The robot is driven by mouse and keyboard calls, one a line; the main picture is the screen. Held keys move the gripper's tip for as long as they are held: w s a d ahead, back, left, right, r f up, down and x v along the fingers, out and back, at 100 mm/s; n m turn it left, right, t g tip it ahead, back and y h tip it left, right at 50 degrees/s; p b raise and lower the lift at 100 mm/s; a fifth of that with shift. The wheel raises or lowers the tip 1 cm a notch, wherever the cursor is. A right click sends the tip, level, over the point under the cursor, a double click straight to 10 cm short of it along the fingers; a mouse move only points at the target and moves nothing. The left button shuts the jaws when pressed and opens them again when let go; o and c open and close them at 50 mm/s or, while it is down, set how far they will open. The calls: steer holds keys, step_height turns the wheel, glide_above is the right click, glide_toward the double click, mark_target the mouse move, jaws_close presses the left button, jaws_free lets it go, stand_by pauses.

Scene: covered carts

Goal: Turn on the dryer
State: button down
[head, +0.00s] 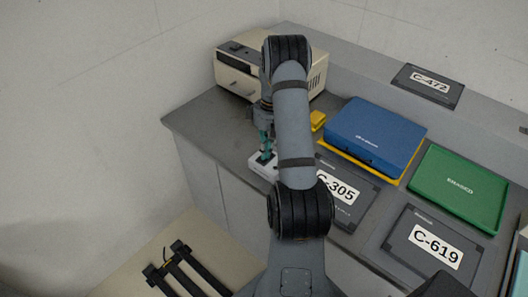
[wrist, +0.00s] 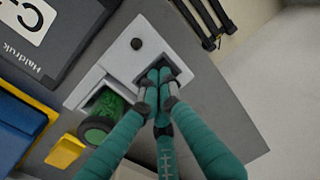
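A small white unit (head: 258,168) lies on the grey counter, partly hidden by my arm in the head view. In the wrist view this white unit (wrist: 120,58) has a round black knob (wrist: 136,44) and a dark recess. No label shows which object is the dryer. My gripper (wrist: 160,76) has its teal fingers together, tips at the recess; I see nothing between them. In the head view my gripper (head: 266,155) points down at the white unit. A green cylinder (wrist: 101,121) with a dark end sits at the unit's open slot.
A beige box (head: 237,75) with a dark front panel stands at the back of the counter (head: 205,120). A blue case (head: 375,133), a yellow block (head: 317,121), a green case (head: 459,187) and dark labelled lids lie right. A black rack (head: 178,270) is below left.

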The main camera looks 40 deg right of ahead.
steer(key=shift+s+d+f, duration=0.2)
steer(key=shift+d, duration=0.05)
steer(key=r+p, duration=0.4)
steer(key=r, duration=0.1)
steer(key=shift+w+d+r, duration=0.15)
steer(key=shift+w, duration=0.1)
step_height(320, 180, up, 9)
steer(key=d+b, duration=0.1)
steer(key=shift+b, duration=0.35)
steer(key=b, duration=0.4)
steer(key=shift+w+a+r, duration=0.1)
steer(key=shift+a+r, duration=0.1)
steer(key=shift+r, duration=0.05)
